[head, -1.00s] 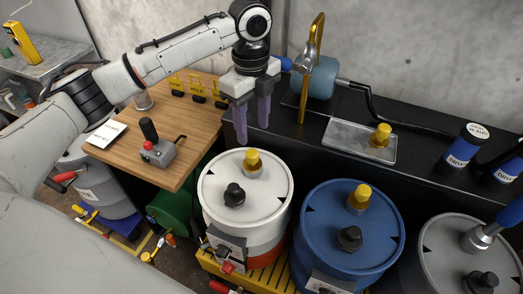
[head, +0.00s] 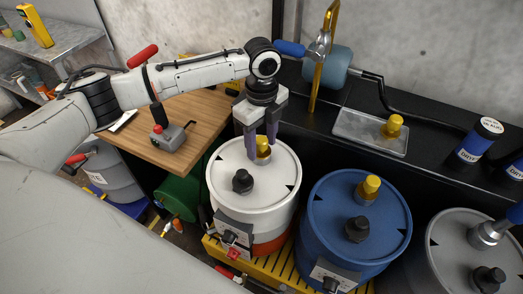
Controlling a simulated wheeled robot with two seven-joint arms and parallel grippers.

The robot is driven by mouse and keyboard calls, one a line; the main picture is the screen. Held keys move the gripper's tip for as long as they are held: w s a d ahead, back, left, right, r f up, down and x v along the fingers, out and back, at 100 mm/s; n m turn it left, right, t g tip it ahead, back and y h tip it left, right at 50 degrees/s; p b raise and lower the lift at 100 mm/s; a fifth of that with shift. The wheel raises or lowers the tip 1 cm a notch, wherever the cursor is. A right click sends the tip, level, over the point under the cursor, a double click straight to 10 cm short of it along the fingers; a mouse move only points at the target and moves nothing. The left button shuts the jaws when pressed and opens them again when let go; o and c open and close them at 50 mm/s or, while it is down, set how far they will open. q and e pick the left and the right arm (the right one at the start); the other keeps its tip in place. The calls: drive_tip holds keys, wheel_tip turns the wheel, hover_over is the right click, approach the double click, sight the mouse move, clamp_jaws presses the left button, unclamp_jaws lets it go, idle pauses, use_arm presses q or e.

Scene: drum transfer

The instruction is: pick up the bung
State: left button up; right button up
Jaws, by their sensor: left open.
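A yellow bung (head: 263,147) stands on the lid of the white drum (head: 226,192), toward its back edge. My left gripper (head: 261,151) points down over it, open, with one purple finger on each side in the picture. The fingers partly hide the bung, and I cannot tell whether they touch it. Another yellow bung (head: 392,127) stands on the clear tray (head: 355,128) on the black bench. A similar yellow bung (head: 369,188) is on the blue drum (head: 330,222). My right gripper is not in view.
A black cap (head: 242,181) sits on the white drum's lid, left of the gripper. A grey drum (head: 450,235) stands at the right. The wooden table (head: 200,125) is at the left.

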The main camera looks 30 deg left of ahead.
sight(262, 139)
use_arm(q)
drive_tip(key=c, duration=0.8)
wheel_tip(262, 139, up, 10)
drive_tip(key=shift+f+p, duration=0.1)
drive_tip(key=shift+p, duration=0.4)
drive_tip(key=shift+c, duration=0.2)
drive_tip(key=shift+r+p, duration=0.5)
drive_tip(key=shift+r, duration=0.05)
drive_tip(key=shift+r+p, duration=1.05)
drive_tip(key=shift+p, duration=1)
